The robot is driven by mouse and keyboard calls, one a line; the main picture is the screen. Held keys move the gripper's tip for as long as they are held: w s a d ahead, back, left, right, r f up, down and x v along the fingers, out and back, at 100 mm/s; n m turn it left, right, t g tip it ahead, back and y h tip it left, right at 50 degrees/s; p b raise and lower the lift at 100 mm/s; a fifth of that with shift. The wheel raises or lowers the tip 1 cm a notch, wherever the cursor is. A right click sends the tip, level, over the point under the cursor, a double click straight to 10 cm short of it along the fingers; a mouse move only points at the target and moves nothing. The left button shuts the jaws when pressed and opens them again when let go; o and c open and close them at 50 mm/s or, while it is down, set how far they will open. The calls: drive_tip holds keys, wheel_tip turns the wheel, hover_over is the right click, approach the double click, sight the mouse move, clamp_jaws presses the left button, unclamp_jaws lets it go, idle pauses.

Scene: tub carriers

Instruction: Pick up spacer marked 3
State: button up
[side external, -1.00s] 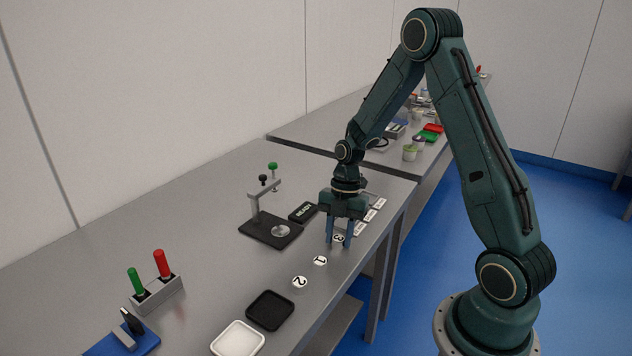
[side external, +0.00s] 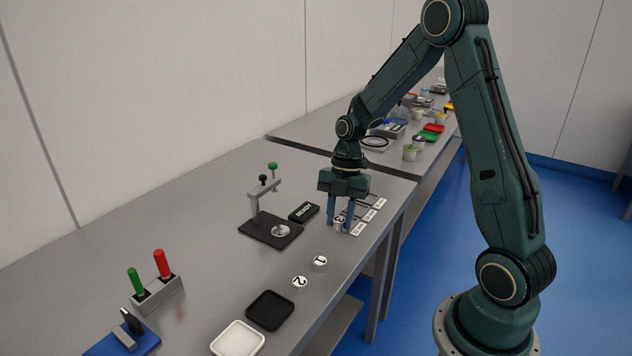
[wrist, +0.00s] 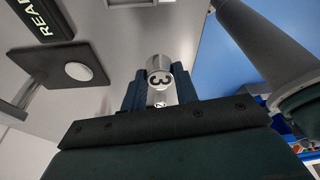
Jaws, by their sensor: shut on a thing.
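The spacer marked 3 (side external: 340,222) is a small white-topped cylinder with a black numeral; it also shows in the wrist view (wrist: 159,72). My gripper (side external: 341,226) is shut on it, with one finger on each side. In the wrist view its top faces the camera between the dark fingers. The spacer is held over the row of white labelled slots on the bench; the side view does not clearly show the gap beneath it. The spacers marked 1 (side external: 320,262) and 2 (side external: 300,282) stand on the bench, nearer the camera.
A black press stand (side external: 259,234) with a silver disc and the READY block (side external: 304,212) are left of my gripper. White labels (side external: 370,215) lie to its right. A black tray (side external: 270,310) and white tray (side external: 237,339) lie in front. The bench edge is close on the right.

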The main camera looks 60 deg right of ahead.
sight(339, 218)
wheel_tip(339, 218, up, 15)
drive_tip(key=shift+f, duration=0.2)
drive_tip(key=shift+w, duration=0.1)
idle(0.6)
